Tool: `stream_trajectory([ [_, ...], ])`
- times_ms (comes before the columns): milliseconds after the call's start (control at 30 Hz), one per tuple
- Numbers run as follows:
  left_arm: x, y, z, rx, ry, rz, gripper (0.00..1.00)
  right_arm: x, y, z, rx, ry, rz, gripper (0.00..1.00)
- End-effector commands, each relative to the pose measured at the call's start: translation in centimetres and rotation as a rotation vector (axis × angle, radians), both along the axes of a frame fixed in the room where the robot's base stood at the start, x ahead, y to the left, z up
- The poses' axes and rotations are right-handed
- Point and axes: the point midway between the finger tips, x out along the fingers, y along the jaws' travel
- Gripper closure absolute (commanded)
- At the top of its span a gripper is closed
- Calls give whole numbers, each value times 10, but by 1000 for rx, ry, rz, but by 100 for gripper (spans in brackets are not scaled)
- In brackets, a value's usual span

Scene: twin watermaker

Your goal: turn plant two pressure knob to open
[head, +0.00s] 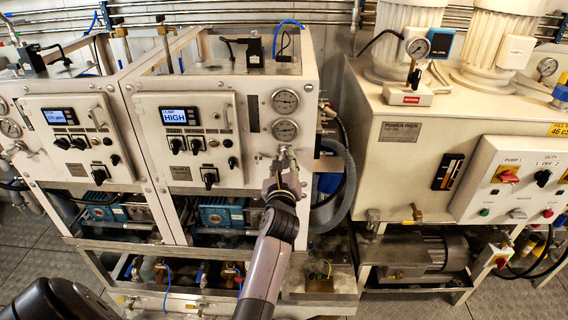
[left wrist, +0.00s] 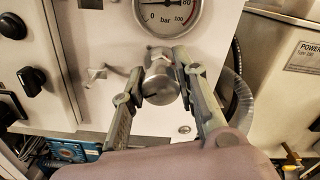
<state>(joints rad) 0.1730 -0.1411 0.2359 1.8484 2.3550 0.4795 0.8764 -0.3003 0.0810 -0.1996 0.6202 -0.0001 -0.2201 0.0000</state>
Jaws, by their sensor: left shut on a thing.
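The pressure knob (left wrist: 158,84) is a round silver metal knob on the white front of the right-hand watermaker panel, just below a round pressure gauge (left wrist: 167,14). My left gripper (left wrist: 160,75) has one finger on each side of this knob and is shut on it. In the head view my left gripper (head: 283,170) reaches up to the knob under the lower gauge (head: 285,131), and it hides most of the knob there. The display (head: 174,116) on this panel reads HIGH. My right gripper is not in view.
A second gauge (head: 285,102) sits above the lower one. A control box (head: 190,145) with black knobs is left of the gripper. A grey hose (head: 345,185) curves close on the right. The power pack (head: 420,135) stands further right, beyond a gap.

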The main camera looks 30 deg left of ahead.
Motion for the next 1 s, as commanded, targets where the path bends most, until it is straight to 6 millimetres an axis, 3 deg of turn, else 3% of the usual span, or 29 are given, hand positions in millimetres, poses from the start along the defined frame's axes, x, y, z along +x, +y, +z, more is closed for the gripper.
stream_trajectory([
  [300, 0, 0, -6, -101, -49, 1, 100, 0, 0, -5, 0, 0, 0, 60],
  [833, -1, 0, -6, -117, -57, 2, 100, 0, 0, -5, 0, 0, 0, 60],
  [867, -1, 0, -6, -117, -57, 2, 70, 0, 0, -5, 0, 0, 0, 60],
  [1000, 0, 0, -4, -115, -60, 1, 61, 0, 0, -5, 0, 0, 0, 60],
])
